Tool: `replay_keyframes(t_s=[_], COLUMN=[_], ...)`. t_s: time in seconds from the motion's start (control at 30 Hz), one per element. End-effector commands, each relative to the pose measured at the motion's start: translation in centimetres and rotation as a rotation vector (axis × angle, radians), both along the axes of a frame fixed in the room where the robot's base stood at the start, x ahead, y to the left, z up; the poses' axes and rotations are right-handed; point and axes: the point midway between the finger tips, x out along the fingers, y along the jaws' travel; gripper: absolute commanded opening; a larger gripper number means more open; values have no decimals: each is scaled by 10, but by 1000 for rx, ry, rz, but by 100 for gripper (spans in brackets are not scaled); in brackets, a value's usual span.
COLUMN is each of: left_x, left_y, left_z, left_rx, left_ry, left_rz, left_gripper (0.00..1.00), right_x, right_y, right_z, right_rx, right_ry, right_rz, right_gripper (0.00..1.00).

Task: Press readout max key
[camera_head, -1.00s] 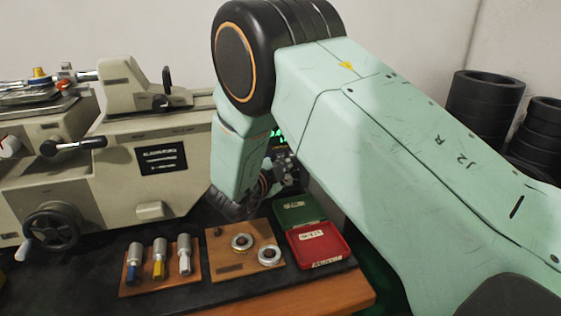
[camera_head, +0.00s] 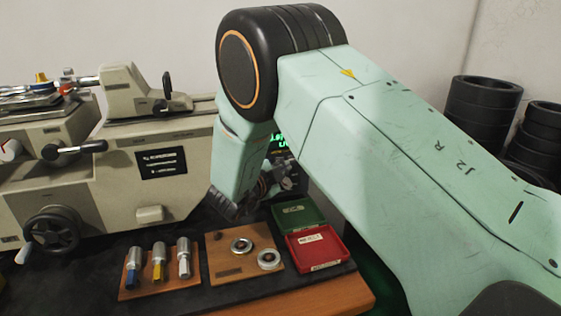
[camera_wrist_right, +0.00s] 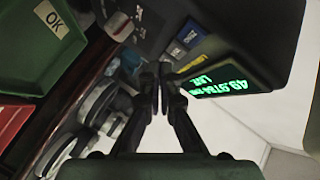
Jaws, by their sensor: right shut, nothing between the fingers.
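The readout (camera_wrist_right: 270,35) is a dark box with a lit green display (camera_wrist_right: 228,78) in the right wrist view. My left gripper is out of view.
A beige machine (camera_head: 110,180) with a handwheel (camera_head: 53,231) fills the left. On the dark mat stand a wooden holder (camera_head: 150,286) with three plugs, a board (camera_head: 228,262) with two rings, and an open red and green case (camera_head: 322,254). Black rings (camera_head: 483,108) are stacked at right.

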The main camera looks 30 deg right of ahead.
Motion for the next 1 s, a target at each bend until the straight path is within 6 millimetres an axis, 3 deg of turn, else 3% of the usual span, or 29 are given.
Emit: replay_keyframes(t_s=[1.0], left_x=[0], left_y=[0], left_z=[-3], left_rx=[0], left_ry=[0], left_rz=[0], left_gripper=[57], right_x=[10], right_y=[-2], right_z=[-1], right_rx=[1], right_ry=[1], right_rz=[-1], right_gripper=[0])
